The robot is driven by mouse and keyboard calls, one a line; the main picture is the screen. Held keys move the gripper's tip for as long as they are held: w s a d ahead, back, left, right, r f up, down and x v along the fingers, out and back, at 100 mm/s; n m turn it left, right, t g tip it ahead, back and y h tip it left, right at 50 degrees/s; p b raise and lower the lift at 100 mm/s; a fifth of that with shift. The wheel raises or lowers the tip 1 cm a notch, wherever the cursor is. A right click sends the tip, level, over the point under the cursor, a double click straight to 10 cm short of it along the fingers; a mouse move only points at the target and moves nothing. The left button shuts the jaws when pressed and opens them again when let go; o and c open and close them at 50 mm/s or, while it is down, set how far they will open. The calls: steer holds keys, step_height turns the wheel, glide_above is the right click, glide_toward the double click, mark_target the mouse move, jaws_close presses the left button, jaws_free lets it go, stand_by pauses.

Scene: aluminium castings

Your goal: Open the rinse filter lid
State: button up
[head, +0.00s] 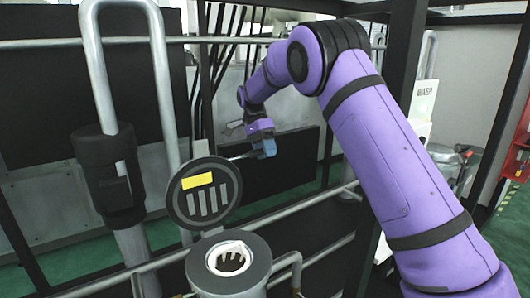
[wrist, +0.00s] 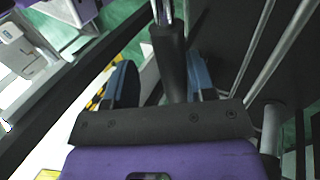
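The rinse filter lid (head: 222,208) is a dark round disc with a yellow label and pale bars. It stands steeply tilted, raised above the round filter housing (head: 258,262). The housing mouth is open and shows a white slotted insert (head: 231,258). A thin metal rod runs from the lid toward my gripper (head: 262,140), which is right of and above the lid. In the wrist view a black handle (wrist: 172,65) on a metal rod lies between the blue fingers of my gripper (wrist: 163,82). A gap shows on the handle's left; contact on its right is unclear.
A tall bent metal pipe (head: 162,75) with a black sleeve (head: 110,175) stands left of the lid. Metal rails cross behind and below. A dark panel (head: 285,165) stands behind my gripper. A black frame post (head: 402,60) rises close to my arm.

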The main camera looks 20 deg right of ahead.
steer(key=shift+r, duration=0.1)
steer(key=v, duration=1)
steer(key=shift+r, duration=0.3)
steer(key=shift+w, duration=0.1)
steer(key=s+d+r+t+y, duration=0.2)
steer(key=s+t, duration=0.2)
steer(key=t, duration=0.2)
steer(key=f, duration=0.3)
steer(key=w+f, duration=0.1)
steer(key=f, duration=0.7)
steer(key=shift+w+a, duration=0.1)
steer(key=shift+w, duration=0.05)
steer(key=shift+r, duration=0.1)
